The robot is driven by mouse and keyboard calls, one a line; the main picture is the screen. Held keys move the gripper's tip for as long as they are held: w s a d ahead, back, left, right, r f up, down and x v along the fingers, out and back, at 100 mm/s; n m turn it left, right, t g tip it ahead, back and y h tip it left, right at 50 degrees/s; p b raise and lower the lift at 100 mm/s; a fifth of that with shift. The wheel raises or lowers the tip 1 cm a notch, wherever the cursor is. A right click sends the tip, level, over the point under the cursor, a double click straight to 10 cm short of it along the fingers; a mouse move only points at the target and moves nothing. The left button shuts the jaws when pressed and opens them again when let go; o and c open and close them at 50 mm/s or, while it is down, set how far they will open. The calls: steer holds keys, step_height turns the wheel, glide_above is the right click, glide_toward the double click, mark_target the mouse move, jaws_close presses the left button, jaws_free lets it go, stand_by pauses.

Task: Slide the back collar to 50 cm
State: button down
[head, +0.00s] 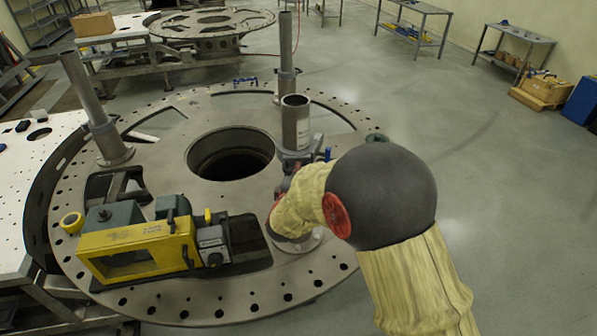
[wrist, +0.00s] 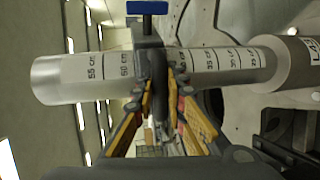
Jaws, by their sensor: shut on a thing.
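In the wrist view a grey collar (wrist: 148,60) with a blue handle (wrist: 147,8) sits around a metal post (wrist: 60,80), which lies sideways in the picture. The marks 55 cm and what looks like 50 cm show on the free-end side, the latter close beside the collar's edge. Lower marks, such as 35 cm and 30 cm, show on the other side. My gripper (wrist: 160,110) is shut on the collar, its yellow fingers on either side. In the head view this post (head: 296,125) is the near right one; my wrist partly hides the collar (head: 300,160) and its gripper.
Another post (head: 286,55) stands behind and a third (head: 90,105) tilts at the left in the head view. The round plate (head: 190,305) has a large central hole. A yellow machine (head: 140,250) sits at its front left. Open floor lies to the right.

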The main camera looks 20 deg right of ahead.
steer(key=shift+w+r, duration=0.1)
steer(key=shift+r, duration=0.05)
steer(key=c, duration=1.8)
jaws_free()
steer(key=shift+c, duration=0.2)
steer(key=shift+o, duration=0.2)
steer(key=v, duration=1.2)
